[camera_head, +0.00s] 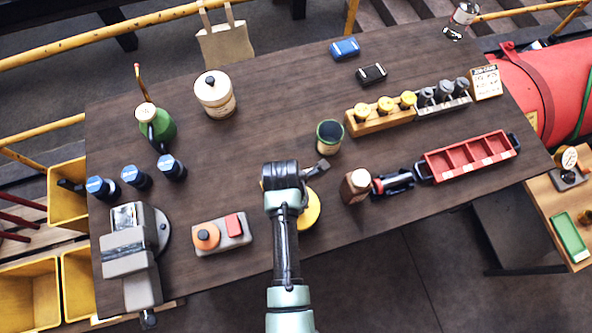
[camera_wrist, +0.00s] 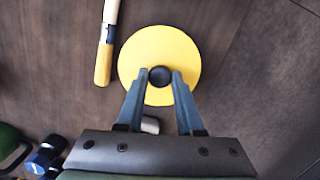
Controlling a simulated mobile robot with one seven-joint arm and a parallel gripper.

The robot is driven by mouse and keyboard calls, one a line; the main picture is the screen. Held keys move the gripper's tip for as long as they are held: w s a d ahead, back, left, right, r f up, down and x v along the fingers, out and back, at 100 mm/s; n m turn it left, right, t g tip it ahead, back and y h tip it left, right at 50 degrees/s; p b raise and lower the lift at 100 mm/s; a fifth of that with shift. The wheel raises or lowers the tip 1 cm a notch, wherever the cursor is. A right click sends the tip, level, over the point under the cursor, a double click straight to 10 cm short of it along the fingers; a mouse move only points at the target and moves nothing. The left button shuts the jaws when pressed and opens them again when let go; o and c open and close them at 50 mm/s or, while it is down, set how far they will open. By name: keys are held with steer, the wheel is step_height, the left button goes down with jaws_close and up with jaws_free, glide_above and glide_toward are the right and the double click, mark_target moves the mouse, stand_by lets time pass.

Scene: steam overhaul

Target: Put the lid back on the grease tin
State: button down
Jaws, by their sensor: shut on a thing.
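The lid is a flat yellow disc with a small black knob. In the wrist view the lid (camera_wrist: 190,50) lies under my gripper (camera_wrist: 160,77), whose two fingers are shut on the knob from both sides. In the head view the lid (camera_head: 310,210) shows only in part, right of my arm, which hides the rest. My gripper's fingertips are hidden there. I cannot tell whether the lid touches the table. An open, dark green tin (camera_head: 329,136), seemingly the grease tin, stands upright beyond and right of my gripper, with its dark inside showing.
A brown jar (camera_head: 355,186) and a red sectioned tray (camera_head: 470,158) stand to the right. A block with an orange knob (camera_head: 222,234) is left of my arm. A yellow-ended handle (camera_wrist: 104,60) lies beside the lid. The table's middle left is clear.

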stand_by(0.4)
jaws_free()
stand_by(0.4)
steer(key=shift+r, duration=0.1)
steer(key=shift+r+p, duration=2.35)
steer(key=shift+r, duration=1.05)
steer(key=shift+c, duration=0.3)
jaws_close()
